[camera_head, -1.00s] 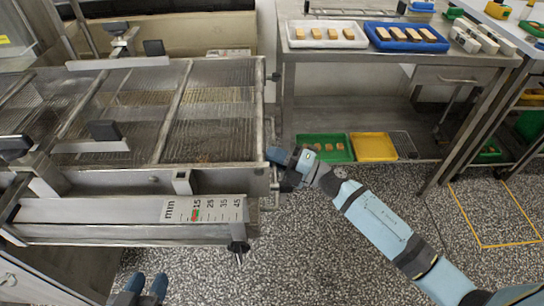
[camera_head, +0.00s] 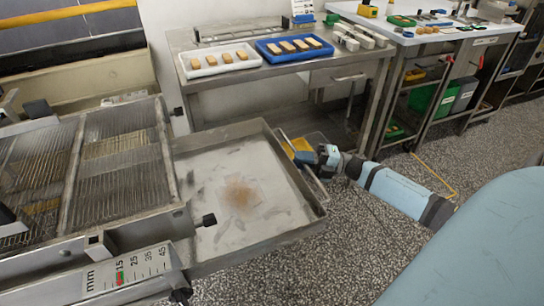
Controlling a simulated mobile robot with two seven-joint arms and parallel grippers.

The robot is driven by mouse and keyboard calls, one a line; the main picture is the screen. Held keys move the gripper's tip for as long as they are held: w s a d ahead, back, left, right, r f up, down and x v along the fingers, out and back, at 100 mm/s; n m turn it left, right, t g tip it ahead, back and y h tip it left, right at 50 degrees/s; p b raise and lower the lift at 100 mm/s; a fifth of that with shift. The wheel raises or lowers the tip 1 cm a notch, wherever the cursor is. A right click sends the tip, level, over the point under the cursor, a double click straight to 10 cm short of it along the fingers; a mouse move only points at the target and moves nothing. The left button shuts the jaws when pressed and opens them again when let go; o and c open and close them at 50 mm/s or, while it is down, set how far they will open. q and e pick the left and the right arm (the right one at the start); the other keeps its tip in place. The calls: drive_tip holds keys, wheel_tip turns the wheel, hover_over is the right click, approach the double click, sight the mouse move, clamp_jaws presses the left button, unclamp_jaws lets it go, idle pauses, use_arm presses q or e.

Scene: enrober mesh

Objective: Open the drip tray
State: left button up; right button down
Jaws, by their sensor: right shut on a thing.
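The drip tray (camera_head: 215,208) is a shallow grey metal tray, drawn out to the right from under the wire mesh (camera_head: 120,150) of the machine. A brown stain lies near the middle of its floor. Its left part is hidden under the mesh frame. My right gripper (camera_head: 314,158) is at the tray's outer right side, shut on its handle (camera_head: 318,186); the fingertips are small and hard to make out. My left gripper is not in view.
A steel table (camera_head: 205,86) behind the tray holds a white tray (camera_head: 190,66) and a blue tray (camera_head: 268,53) with tan bars. Speckled floor lies open in front and to the right.

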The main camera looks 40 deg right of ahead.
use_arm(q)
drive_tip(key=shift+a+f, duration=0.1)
use_arm(e)
drive_tip(key=shift+s+d, duration=0.25)
drive_tip(key=shift+d, duration=0.55)
drive_tip(key=shift+s+d, duration=0.2)
drive_tip(key=shift+d, duration=0.65)
drive_tip(key=shift+s+d, duration=0.25)
drive_tip(key=shift+d, duration=0.55)
drive_tip(key=c, duration=1.2)
unclamp_jaws()
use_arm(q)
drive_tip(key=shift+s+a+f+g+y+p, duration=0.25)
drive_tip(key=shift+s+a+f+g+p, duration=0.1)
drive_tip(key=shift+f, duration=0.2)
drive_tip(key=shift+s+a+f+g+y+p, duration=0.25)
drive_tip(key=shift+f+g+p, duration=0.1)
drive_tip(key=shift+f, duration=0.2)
use_arm(e)
drive_tip(key=v, duration=1.3)
drive_tip(key=shift+s+d+f, duration=0.1)
drive_tip(key=shift+s+d, duration=0.15)
